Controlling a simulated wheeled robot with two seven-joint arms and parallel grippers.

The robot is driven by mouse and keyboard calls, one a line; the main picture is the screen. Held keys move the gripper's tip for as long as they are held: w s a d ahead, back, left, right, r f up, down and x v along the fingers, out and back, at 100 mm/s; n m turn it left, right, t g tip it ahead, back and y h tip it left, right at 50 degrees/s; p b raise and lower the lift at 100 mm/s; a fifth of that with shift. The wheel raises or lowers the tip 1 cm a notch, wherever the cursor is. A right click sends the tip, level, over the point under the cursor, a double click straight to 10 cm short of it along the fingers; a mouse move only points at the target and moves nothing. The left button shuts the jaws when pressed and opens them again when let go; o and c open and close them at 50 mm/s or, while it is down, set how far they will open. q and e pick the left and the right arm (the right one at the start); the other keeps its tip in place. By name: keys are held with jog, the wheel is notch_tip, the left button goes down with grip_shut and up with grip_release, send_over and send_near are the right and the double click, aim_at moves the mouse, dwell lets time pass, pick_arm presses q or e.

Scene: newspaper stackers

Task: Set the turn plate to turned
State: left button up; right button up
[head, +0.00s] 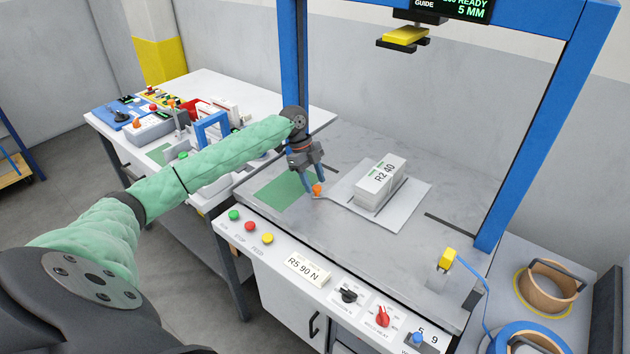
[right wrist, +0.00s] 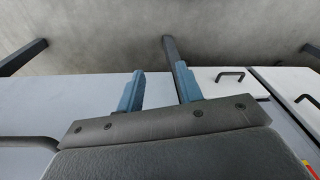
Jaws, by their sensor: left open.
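The turn plate (head: 409,207) is a light grey sheet lying flat on the grey bench top. A white bundle (head: 379,184) marked "R2 40" sits on it. An orange knob (head: 317,190) stands at the plate's left corner. My left gripper (head: 314,183) points down at this knob, its blue fingers open and very close to it. I cannot tell whether they touch the knob. My right gripper (right wrist: 159,84) shows in the right wrist view with its blue fingers apart and nothing between them, above white cabinet fronts.
A blue frame (head: 540,120) arches over the bench. Buttons and knobs line the front control panel (head: 307,269). A green patch (head: 278,193) lies left of the plate. A cluttered white table (head: 212,85) stands at left, and tape rolls (head: 548,286) at right.

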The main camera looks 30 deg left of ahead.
pick_arm(q)
jog(key=shift+d+f, duration=0.25)
jog(key=shift+f, duration=0.35)
pick_arm(e)
jog(key=shift+s+d+f, duration=0.1)
jog(key=shift+s+f, duration=0.1)
jog(key=shift+f, duration=0.6)
pick_arm(q)
grip_shut()
jog(key=shift+d, duration=0.15)
